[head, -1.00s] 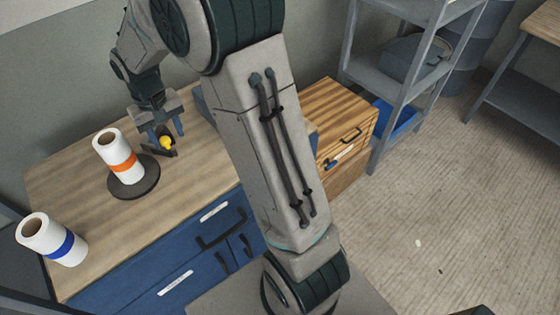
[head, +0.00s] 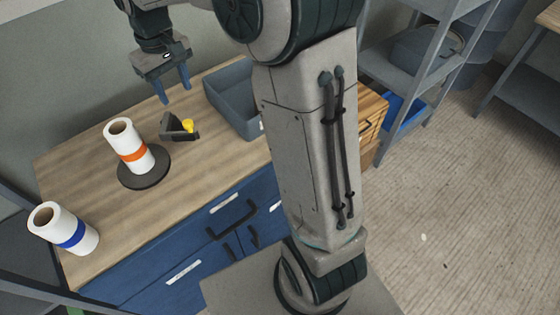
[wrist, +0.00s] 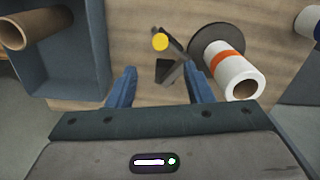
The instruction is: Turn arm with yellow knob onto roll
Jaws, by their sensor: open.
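The dark arm (head: 172,131) with the yellow knob (head: 188,125) stands on the wooden bench, apart from the roll as far as the head view shows. The white roll with the orange band (head: 133,154) stands on a round dark base (head: 146,178) left of the arm. In the wrist view the yellow knob (wrist: 160,41) lies beyond my fingertips, with the orange-banded roll (wrist: 229,67) to its right. My gripper (head: 172,91) is open and empty, raised above the bench behind the knob. It also shows in the wrist view (wrist: 160,80).
A second white roll with a blue band (head: 65,232) stands at the bench's front left. A grey bin (head: 229,92) sits right of the arm; the wrist view shows a brown tube (wrist: 36,27) in it. The front bench top is clear.

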